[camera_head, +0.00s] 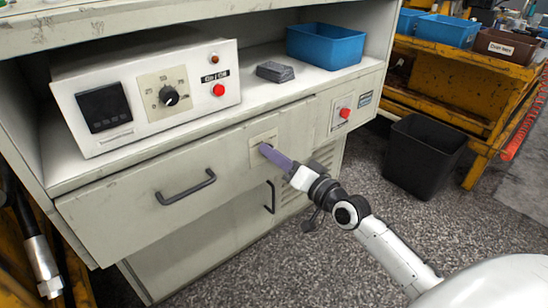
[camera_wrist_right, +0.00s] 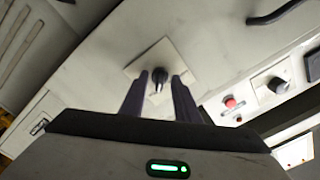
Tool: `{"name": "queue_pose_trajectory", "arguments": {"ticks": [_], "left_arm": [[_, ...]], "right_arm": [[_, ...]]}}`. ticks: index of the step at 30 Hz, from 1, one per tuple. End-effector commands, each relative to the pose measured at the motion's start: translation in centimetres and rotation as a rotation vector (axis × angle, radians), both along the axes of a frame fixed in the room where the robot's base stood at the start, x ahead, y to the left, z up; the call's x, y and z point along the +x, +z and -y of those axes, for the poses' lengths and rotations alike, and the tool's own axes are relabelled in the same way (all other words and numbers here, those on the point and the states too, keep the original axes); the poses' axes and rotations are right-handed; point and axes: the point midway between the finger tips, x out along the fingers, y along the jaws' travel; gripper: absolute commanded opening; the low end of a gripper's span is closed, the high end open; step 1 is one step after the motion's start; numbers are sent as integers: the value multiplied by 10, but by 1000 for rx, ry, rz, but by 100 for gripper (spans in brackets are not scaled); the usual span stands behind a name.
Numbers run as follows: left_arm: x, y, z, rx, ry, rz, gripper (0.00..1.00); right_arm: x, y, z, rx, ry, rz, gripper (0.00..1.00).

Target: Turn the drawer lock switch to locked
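The drawer lock switch (camera_wrist_right: 159,77) is a small dark knob on a square beige plate (camera_head: 257,137) at the upper right of the grey drawer front (camera_head: 140,200). In the right wrist view the knob shows between my two purple-grey fingertips, with a small gap on each side. My right gripper (camera_head: 267,150) is open, its fingertips close to the plate. In the head view the fingers hide most of the knob. A pale pointer mark on the knob points roughly down in the wrist view. My left gripper is not in view.
A control box (camera_head: 146,88) with a dial and red button stands on the shelf above, beside a blue bin (camera_head: 326,46) and a dark block (camera_head: 275,71). The drawer has a black handle (camera_head: 186,188). A black waste bin (camera_head: 424,155) stands right.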

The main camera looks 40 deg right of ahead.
Motion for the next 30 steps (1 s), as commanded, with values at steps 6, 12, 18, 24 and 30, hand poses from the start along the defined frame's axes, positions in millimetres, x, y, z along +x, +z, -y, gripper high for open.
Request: {"name": "queue_pose_trajectory", "arguments": {"ticks": [6, 12, 18, 24, 30], "left_arm": [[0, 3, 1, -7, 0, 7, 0], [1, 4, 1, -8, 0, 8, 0], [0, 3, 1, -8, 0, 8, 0], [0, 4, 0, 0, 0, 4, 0], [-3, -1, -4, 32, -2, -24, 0]], "right_arm": [[4, 0, -1, 0, 1, -1, 29], [4, 0, -1, 0, 1, -1, 17], [4, 0, 0, -1, 1, -1, 0], [4, 1, 0, -33, 0, 3, 0], [4, 2, 0, -136, 1, 7, 0]]}}
